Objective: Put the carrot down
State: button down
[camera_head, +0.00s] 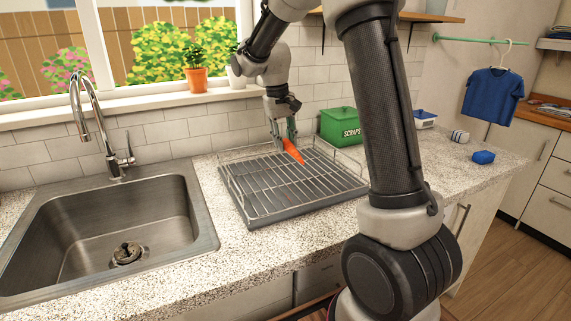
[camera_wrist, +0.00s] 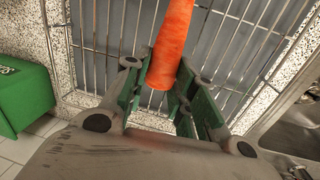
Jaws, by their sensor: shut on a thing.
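An orange carrot (camera_head: 293,152) is held in my gripper (camera_head: 283,138) over the back part of the wire dish rack (camera_head: 262,208) in the head view. The carrot slants down to the right, and I cannot tell whether its tip touches the rack. In the wrist view, the carrot (camera_wrist: 170,42) sits between the green finger pads of my gripper (camera_wrist: 158,88), which are shut on its near end. Its far end runs out of the top of the picture. The wires of the rack (camera_wrist: 112,40) show behind and below it.
A steel sink (camera_head: 110,225) with a faucet (camera_head: 95,115) lies left of the rack. A green scraps bin (camera_head: 338,126) stands behind the rack to the right and also shows at the left of the wrist view (camera_wrist: 22,98). A blue item (camera_head: 483,157) lies on the right counter.

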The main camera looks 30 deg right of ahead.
aim_at(286, 168)
notch_tip(286, 168, down, 6)
jog(key=shift+f, duration=0.25)
jog(key=shift+f, duration=0.15)
jog(key=c, duration=1.2)
grip_release()
jog(key=shift+o, duration=0.2)
